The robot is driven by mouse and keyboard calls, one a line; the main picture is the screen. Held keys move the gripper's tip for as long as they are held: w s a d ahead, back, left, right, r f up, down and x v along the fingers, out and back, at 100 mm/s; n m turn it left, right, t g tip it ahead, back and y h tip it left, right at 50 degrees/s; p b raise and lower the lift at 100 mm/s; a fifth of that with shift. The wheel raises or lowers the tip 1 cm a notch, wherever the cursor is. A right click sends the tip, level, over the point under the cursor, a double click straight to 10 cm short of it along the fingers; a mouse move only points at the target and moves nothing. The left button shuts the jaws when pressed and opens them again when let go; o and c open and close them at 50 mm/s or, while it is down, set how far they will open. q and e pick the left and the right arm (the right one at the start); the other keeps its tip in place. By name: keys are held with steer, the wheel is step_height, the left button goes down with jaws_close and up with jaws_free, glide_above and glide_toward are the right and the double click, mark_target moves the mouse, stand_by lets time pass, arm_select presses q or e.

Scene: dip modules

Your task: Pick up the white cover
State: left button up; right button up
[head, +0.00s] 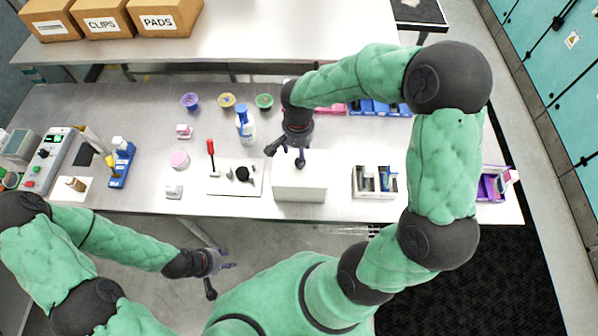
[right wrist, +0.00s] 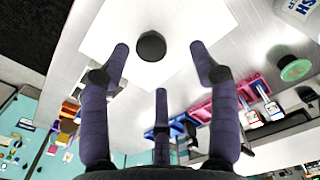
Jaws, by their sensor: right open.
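The white cover (head: 300,187) is a box-like block standing on the metal table near its front edge. In the right wrist view its white top (right wrist: 185,20) carries a round black knob (right wrist: 150,46). My right gripper (head: 287,158) is above the cover's back left part, pointing down. Its three fingers (right wrist: 160,62) are spread, and the knob appears between their tips with nothing gripped. Whether any finger touches the knob is unclear. My left gripper (head: 221,277) hangs over the floor in front of the table, fingers apart and empty.
A spray bottle (head: 245,126) and blue bins (head: 372,108) stand behind. A purple bin (head: 491,187) sits at the right end.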

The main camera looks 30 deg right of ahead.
mark_target(300, 174)
steer(key=f, duration=0.1)
steer(key=s+f, duration=0.1)
steer(key=f, duration=0.1)
steer(key=shift+d+f, duration=0.15)
steer(key=shift+f, duration=0.15)
steer(key=shift+w+f, duration=0.1)
steer(key=shift+f, duration=0.55)
steer(key=shift+c, duration=0.3)
jaws_close()
